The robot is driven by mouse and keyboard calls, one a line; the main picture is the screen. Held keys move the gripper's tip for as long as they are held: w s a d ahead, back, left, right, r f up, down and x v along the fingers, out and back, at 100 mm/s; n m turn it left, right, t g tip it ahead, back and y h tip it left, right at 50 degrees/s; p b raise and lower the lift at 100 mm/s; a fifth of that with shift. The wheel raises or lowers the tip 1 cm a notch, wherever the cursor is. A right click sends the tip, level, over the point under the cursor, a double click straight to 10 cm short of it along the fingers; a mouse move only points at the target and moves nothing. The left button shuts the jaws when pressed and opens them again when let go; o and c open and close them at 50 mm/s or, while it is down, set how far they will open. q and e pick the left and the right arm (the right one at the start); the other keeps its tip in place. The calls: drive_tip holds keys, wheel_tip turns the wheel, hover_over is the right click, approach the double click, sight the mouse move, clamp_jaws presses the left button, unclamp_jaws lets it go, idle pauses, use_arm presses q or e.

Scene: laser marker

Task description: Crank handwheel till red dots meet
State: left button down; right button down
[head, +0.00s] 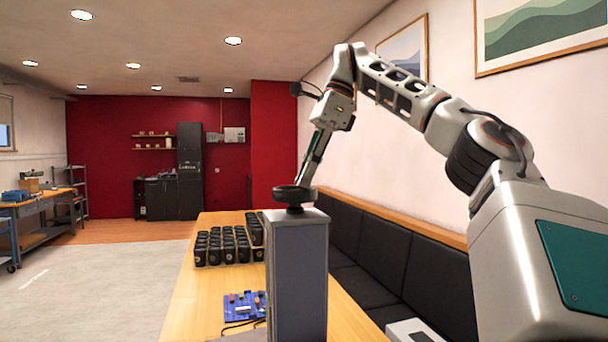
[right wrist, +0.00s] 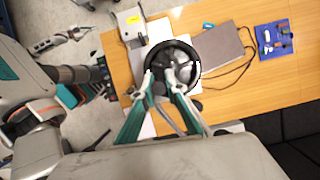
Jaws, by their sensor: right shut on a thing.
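The handwheel (head: 294,193) is a black, thick-rimmed wheel lying flat on top of a tall grey column (head: 298,270). In the right wrist view the handwheel (right wrist: 184,50) shows as a dark ring over a pale base. My right gripper (head: 307,178) reaches down steeply to the wheel from above. In the wrist view the right gripper (right wrist: 172,80) has its teal-and-grey fingers drawn together within the wheel's outline, shut on part of it. The fingers hide the exact gripped part. I cannot make out red dots in either view.
The column stands on a wooden table (head: 212,290). Several black cups (head: 225,247) stand on the table beyond it. A blue tray (head: 243,306) with small coloured parts lies left of the column, with cables nearby. A dark padded bench (head: 393,263) runs along the right.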

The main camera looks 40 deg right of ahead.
drive_tip(key=shift+w+d+r+n+g, duration=0.1)
drive_tip(key=shift+d+n+g, duration=0.1)
drive_tip(key=shift+n, duration=0.45)
drive_tip(key=shift+w+d+n+g, duration=0.1)
drive_tip(key=shift+d+n+g, duration=0.1)
drive_tip(key=shift+n, duration=0.45)
drive_tip(key=shift+n, duration=0.3)
drive_tip(key=c, duration=2)
unclamp_jaws()
drive_tip(key=shift+s, duration=0.1)
